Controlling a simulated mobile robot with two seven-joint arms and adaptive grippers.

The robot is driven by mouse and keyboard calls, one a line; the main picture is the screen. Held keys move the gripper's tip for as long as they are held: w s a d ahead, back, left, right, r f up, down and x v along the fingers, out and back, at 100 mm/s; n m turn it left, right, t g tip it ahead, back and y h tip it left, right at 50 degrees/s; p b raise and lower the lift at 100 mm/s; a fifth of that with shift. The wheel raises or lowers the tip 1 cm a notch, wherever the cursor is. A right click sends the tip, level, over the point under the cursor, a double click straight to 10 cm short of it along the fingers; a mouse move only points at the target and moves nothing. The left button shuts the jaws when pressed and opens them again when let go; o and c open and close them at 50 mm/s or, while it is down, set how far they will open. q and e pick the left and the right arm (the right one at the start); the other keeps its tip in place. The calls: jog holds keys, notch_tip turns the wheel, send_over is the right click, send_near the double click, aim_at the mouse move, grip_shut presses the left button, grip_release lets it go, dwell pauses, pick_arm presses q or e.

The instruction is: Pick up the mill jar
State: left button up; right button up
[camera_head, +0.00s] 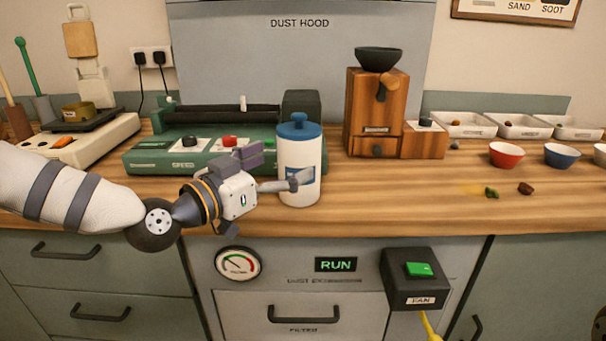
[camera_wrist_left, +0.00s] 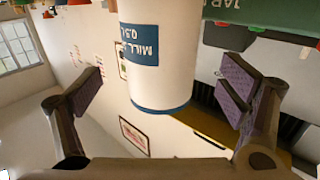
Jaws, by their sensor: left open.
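The mill jar (camera_head: 299,170) is a white cylinder with a blue lid and a blue label, upright near the front edge of the wooden counter. My left gripper (camera_head: 273,167) is open at its left side, with one finger across the front of the jar and the other back to its left. In the left wrist view the jar (camera_wrist_left: 160,75) appears upside down between the two spread fingers (camera_wrist_left: 162,92), with gaps on both sides. Its label is partly readable.
A green roller machine (camera_head: 150,160) stands behind and left of the jar. A wooden grinder (camera_head: 365,105) stands to the right at the back. Red (camera_head: 506,156) and blue bowls (camera_head: 561,156) stand farther right. The counter just right of the jar is clear.

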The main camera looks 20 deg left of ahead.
pick_arm(q)
jog(key=x, duration=0.4)
jog(key=shift+w+d+f+b, duration=0.15)
jog(key=shift+w+f+b, duration=0.05)
jog(key=shift+w+b, duration=0.15)
jog(key=shift+w+d+r, duration=0.15)
jog(key=shift+w+d, duration=0.05)
jog(key=shift+w, duration=0.2)
jog(key=c, duration=1.6)
jog(key=shift+r, duration=0.1)
jog(key=shift+c, duration=0.5)
